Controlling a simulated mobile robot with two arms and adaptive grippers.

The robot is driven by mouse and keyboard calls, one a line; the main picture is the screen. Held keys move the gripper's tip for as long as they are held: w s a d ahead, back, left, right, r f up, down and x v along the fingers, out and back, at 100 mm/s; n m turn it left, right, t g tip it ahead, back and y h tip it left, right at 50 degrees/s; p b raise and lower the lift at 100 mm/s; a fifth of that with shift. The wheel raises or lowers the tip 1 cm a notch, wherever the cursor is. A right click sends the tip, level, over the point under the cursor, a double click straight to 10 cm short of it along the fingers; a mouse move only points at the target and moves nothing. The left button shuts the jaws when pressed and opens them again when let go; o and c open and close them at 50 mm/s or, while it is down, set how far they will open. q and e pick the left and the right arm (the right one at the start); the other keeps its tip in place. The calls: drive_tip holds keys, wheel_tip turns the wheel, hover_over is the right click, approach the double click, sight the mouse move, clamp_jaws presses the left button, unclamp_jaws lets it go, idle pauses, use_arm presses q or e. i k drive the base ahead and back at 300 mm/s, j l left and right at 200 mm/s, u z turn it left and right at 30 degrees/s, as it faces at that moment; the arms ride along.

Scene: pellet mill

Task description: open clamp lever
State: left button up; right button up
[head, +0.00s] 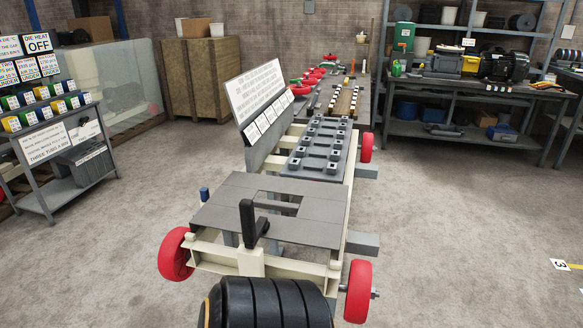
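A black lever (248,222) stands upright at the near end of a long cream-framed bench or cart. A short black arm reaches right from its base, beside a rectangular opening in the grey top plate (225,205). It looks like the clamp lever, mounted on a cream bracket (250,260). Neither of my grippers is in view, and nothing touches the lever.
A black ribbed cylinder (265,305) fills the bottom edge below the lever. Red wheels (175,254) (357,290) flank the near end. A tilted sign board (258,92) stands along the left side. Open concrete floor (460,230) lies right.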

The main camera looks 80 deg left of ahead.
sight(251, 232)
drive_tip(key=k+u, duration=0.15)
drive_tip(key=u, duration=2.5)
